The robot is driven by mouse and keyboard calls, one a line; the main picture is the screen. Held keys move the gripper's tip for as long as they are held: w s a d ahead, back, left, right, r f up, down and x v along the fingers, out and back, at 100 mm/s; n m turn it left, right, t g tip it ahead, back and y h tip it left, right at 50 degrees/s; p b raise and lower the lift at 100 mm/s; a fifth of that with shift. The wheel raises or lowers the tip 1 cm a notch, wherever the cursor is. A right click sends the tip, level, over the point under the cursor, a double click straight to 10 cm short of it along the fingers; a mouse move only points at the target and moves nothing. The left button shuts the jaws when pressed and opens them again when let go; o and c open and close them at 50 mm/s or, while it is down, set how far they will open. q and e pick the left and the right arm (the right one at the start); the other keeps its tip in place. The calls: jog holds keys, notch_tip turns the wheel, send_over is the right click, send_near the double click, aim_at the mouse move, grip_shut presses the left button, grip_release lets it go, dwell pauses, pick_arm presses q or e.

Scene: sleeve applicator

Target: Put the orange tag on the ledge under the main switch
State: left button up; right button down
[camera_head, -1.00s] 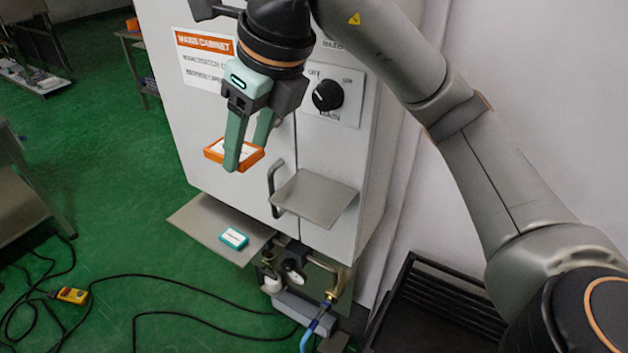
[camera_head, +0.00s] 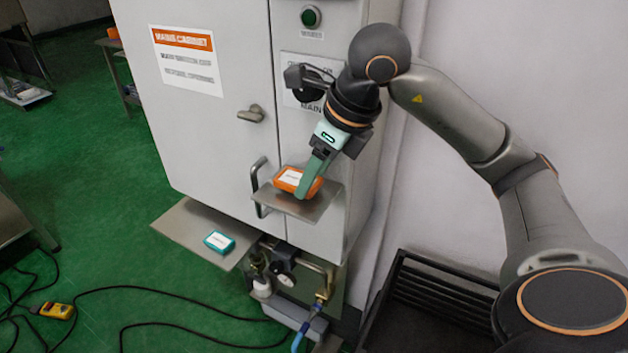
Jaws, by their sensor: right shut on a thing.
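The orange tag (camera_head: 297,181) with a white label is at the small grey ledge (camera_head: 308,209) on the cabinet front, below the main switch (camera_head: 309,88). My right gripper (camera_head: 311,185) is shut on the tag from above. The tag appears at or just above the ledge surface; I cannot tell whether it touches. My left gripper is not in view.
A teal tag (camera_head: 219,241) lies on a lower, wider shelf (camera_head: 182,222). A cabinet handle (camera_head: 258,188) stands just left of the ledge. A black rack (camera_head: 430,305) is at lower right. A yellow device (camera_head: 57,310) and black cables lie on the green floor.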

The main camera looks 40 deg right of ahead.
jog(key=shift+f, duration=0.45)
jog(key=shift+f, duration=0.15)
jog(key=shift+c, duration=1.2)
grip_release()
jog(key=shift+r, duration=0.4)
jog(key=v, duration=0.7)
jog(key=shift+p, duration=0.4)
